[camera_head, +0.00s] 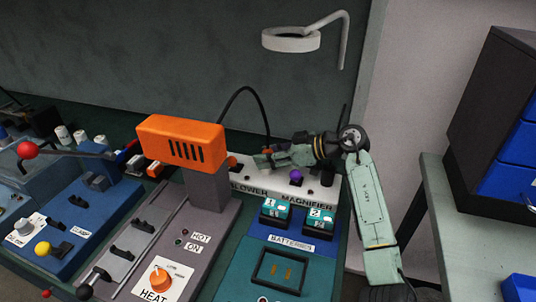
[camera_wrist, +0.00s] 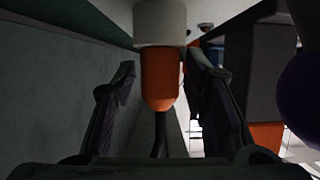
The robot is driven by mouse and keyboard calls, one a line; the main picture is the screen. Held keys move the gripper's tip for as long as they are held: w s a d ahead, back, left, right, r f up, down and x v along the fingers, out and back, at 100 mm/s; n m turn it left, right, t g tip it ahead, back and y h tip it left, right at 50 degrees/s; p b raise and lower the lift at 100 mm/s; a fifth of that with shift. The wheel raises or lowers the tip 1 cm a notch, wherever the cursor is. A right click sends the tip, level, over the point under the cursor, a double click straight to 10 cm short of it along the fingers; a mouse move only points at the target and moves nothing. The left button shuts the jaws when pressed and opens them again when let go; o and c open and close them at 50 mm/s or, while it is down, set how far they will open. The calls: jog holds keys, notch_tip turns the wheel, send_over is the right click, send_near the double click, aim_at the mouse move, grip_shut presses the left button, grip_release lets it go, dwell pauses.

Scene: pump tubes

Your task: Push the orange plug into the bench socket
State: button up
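The orange plug (camera_wrist: 160,80) stands between my gripper's two fingers (camera_wrist: 158,78) in the wrist view, with its dark cable leaving the end nearer my palm. A gap shows between the plug and the left finger; the right finger is close beside it. A pale grey cylinder (camera_wrist: 160,22) meets the plug's other end; I cannot tell whether it is the socket or part of the plug. In the head view my gripper (camera_head: 261,160) is over the white socket strip marked BLOWER and MAGNIFIER (camera_head: 270,188). A small orange piece (camera_head: 232,162) shows left of it.
The orange blower head (camera_head: 180,143) stands on a grey post left of my gripper. A purple knob (camera_head: 296,174) is close on its right, also in the wrist view (camera_wrist: 302,90). A black cable (camera_head: 245,92) arches behind. Teal battery blocks (camera_head: 275,210) lie in front.

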aim_at(268, 148)
jog(key=shift+o, duration=0.5)
notch_tip(268, 148, up, 10)
jog(key=shift+r, duration=0.1)
dwell(0.9)
